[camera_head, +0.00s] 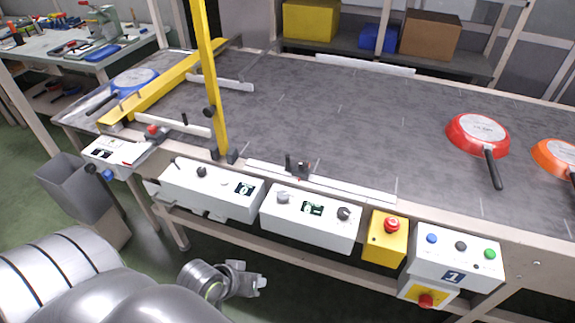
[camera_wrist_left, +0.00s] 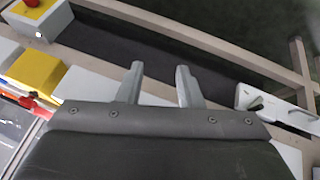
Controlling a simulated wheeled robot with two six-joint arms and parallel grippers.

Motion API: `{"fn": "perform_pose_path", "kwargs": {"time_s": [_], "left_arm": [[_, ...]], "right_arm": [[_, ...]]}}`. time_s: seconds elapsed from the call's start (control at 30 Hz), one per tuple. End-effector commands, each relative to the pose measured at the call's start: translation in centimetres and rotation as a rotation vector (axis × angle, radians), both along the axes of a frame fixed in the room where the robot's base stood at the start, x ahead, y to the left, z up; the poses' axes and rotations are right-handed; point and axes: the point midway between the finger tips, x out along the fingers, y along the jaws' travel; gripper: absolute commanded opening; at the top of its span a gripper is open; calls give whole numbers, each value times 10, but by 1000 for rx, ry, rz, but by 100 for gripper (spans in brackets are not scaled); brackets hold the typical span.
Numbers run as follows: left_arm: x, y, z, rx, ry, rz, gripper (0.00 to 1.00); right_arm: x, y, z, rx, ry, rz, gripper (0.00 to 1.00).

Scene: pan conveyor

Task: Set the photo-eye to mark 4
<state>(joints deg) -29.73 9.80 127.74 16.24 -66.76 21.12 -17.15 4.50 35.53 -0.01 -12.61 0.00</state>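A small dark carriage (camera_head: 297,168), which looks like the photo-eye, stands on a long white rail (camera_head: 350,188) along the near edge of the conveyor. It sits left of the rail's middle. Mark numbers on the rail are too small to read. My left gripper (camera_head: 262,283) is low in front of the conveyor, below the white control boxes and apart from the carriage. In the left wrist view its two fingers (camera_wrist_left: 158,85) stand apart with nothing between them. The carriage is not recognisable in that view. My right gripper is not in view.
White control boxes (camera_head: 212,188) with knobs, a yellow emergency-stop box (camera_head: 385,240) and a button panel (camera_head: 455,258) line the near edge. A yellow post (camera_head: 212,90) rises left of the carriage. A red pan (camera_head: 477,134) and an orange pan (camera_head: 553,157) lie on the belt's right.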

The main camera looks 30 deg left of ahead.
Motion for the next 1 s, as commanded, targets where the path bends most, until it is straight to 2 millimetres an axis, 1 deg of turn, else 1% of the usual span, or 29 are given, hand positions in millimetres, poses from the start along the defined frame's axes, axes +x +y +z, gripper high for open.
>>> {"fn": "perform_pose_path", "kwargs": {"time_s": [0.03, 0.1, 0.17, 0.2, 0.27, 0.3, 0.37, 0.4, 0.47, 0.5, 0.57, 0.6, 0.7, 0.83, 0.9, 1.0], "left_arm": [[12, -8, 8, -114, -57, 63, 33], [28, -19, 22, -294, -124, 165, 33], [42, -26, 34, -459, -170, 255, 33], [51, -29, 41, -572, -193, 318, 33], [64, -30, 52, -747, -220, 416, 33], [72, -30, 59, -866, -232, 485, 33], [84, -26, 70, -1047, -243, 589, 33], [91, -21, 76, -1169, -247, 661, 33], [102, -11, 85, -1354, -248, 771, 33], [110, -2, 90, -1479, -246, 847, 33], [119, 14, 96, -1663, -241, 958, 33], [124, 25, 100, -1779, -239, 1026, 33], [135, 54, 104, -2034, -233, 1178, 33], [141, 82, 105, -2266, -231, 1306, 33], [143, 91, 105, -2335, -231, 1343, 33], [146, 97, 105, -2381, -231, 1365, 33]], "right_arm": [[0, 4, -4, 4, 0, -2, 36], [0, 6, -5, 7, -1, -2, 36], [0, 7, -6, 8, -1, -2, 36], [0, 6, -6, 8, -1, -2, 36], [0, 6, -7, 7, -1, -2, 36], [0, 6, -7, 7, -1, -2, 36], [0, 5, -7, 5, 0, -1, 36], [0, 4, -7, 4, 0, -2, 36], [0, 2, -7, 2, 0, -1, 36], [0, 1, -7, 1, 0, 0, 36], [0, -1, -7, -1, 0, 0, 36], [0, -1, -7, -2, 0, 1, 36], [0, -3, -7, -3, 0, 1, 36], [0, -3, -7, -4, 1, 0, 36], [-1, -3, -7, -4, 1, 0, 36], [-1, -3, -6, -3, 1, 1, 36]]}}
